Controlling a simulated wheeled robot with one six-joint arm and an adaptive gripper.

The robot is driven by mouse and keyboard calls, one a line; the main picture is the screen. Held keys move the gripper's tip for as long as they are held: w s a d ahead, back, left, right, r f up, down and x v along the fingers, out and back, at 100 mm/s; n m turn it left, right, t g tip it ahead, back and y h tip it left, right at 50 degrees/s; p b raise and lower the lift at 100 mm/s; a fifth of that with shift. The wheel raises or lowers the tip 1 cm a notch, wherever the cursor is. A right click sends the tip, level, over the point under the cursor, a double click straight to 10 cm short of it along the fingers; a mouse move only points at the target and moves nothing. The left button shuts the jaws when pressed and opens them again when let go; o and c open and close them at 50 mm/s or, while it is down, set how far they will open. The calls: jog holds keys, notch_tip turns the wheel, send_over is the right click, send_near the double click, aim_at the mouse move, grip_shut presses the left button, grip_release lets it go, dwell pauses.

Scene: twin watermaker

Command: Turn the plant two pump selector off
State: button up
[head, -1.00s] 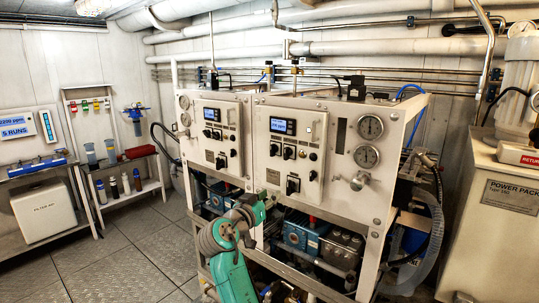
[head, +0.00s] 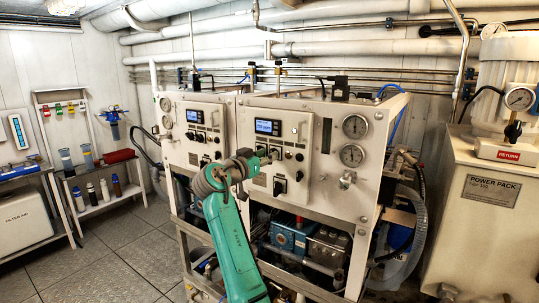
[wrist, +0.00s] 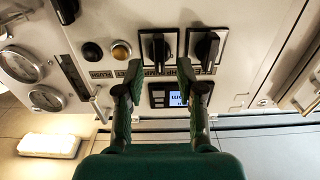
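The right-hand control panel (head: 278,145) has a lit display (head: 268,127) and a row of small controls. Its plant number is not readable. In the wrist view, two black selector knobs (wrist: 158,50) (wrist: 208,48) sit side by side on square plates, above the display (wrist: 178,98) in that picture. My gripper (wrist: 160,80) is open and empty, with its fingers apart. The first selector lies between the fingertip lines, seemingly just ahead of them; contact cannot be told. In the head view my gripper (head: 248,160) is in front of this panel's left side and hides part of it.
A black button (wrist: 92,50) and an amber button (wrist: 121,48) are beside the selectors. A larger black knob (head: 280,187) is lower on the panel. Gauges (head: 355,126) are to the right. Another panel (head: 195,134) stands left. Open floor (head: 125,255) lies left.

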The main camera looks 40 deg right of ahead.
jog(key=shift+x, duration=1.3)
grip_shut()
jog(key=n, duration=1.1)
jog(key=shift+w+f+n, duration=0.15)
jog(key=shift+w+n, duration=0.05)
jog(key=shift+n, duration=0.2)
grip_release()
